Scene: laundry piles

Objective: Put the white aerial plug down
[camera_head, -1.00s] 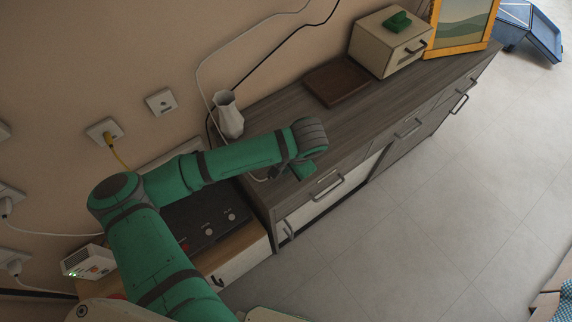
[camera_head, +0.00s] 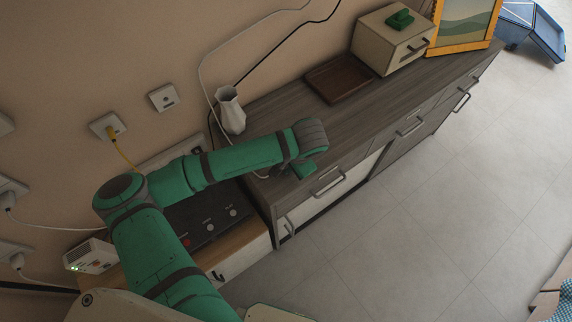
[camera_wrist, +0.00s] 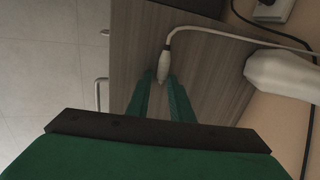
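The white aerial plug (camera_wrist: 163,68) shows in the wrist view above the grey-brown wooden cabinet top (camera_wrist: 213,82). Its white cable runs from its far end to the right. My gripper (camera_wrist: 161,80) has its two green fingers apart, one on each side of the plug's near end. A narrow gap seems to show between them and the plug. Whether the plug rests fully on the wood is hard to tell. In the head view my gripper (camera_head: 306,168) is low over the cabinet's front edge, and my arm hides the plug.
A white vase (camera_head: 231,110) stands close behind my arm and also shows in the wrist view (camera_wrist: 280,77). A brown tray (camera_head: 339,82), a beige box (camera_head: 385,43) and a framed picture (camera_head: 461,25) stand farther right. Cabinet top between vase and tray is clear.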

